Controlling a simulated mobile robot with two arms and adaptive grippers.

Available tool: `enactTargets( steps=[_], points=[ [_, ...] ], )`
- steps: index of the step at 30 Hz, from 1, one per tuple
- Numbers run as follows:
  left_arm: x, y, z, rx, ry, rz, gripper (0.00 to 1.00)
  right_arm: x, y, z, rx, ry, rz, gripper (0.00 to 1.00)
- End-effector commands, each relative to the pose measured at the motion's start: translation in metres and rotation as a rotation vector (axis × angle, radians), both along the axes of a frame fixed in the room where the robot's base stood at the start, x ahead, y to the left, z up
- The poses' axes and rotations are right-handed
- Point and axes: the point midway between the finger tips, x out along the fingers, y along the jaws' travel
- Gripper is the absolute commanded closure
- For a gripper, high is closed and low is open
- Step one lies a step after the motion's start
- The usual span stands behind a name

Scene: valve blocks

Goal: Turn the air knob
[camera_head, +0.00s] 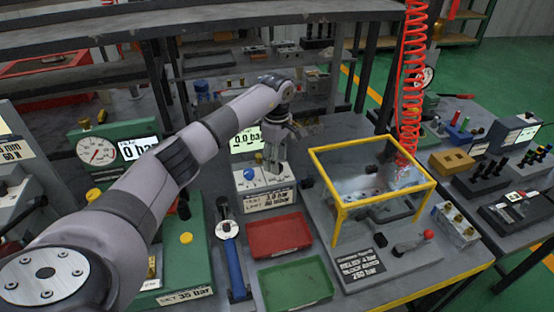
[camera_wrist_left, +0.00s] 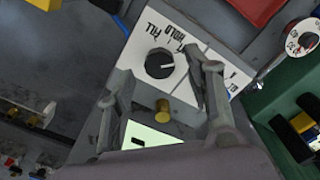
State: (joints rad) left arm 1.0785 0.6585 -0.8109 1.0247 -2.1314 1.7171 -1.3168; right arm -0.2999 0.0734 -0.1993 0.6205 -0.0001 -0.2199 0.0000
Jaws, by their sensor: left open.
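A black round knob (camera_wrist_left: 159,63) with a white pointer line sits on a white panel (camera_wrist_left: 160,32) lettered FILL and HOLD. My left gripper (camera_head: 273,163) is open above the right half of the panel box (camera_head: 262,181) in the head view and hides the black knob there. In the left wrist view, the fingers of the left gripper (camera_wrist_left: 160,64) stand on either side of the black knob; I cannot tell whether they touch it. A blue knob (camera_head: 249,174) is on the panel's left half. A lit display (camera_head: 244,140) behind reads 0.0 bar.
A red tray (camera_head: 275,234) and a green tray (camera_head: 296,283) lie in front of the panel box. A yellow-framed guard (camera_head: 372,162) stands right, beneath a red coiled hose (camera_head: 413,80). A blue-handled tool (camera_head: 233,262) and a green gauge unit (camera_head: 187,262) are left.

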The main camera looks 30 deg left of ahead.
Motion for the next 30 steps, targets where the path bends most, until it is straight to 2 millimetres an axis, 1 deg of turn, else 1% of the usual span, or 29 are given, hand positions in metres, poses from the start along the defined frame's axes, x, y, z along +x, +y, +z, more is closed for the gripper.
enactTargets(
  steps=[4, 14, 30],
  points=[
    [-0.0003, -0.0006, -0.0118, -0.001, 0.001, -0.001, 0.52, -0.0009, -0.0018, 0.0026, -0.002, 0.002, 0.001, 1.00],
    [-0.0001, -0.0003, -0.0146, 0.000, 0.000, -0.001, 0.53, -0.0012, -0.0069, 0.0025, -0.008, 0.002, 0.003, 1.00],
    [-0.0002, -0.0001, -0.0142, 0.000, 0.000, 0.000, 0.89, -0.0012, -0.0069, 0.0025, -0.008, 0.002, 0.003, 1.00]
  ],
)
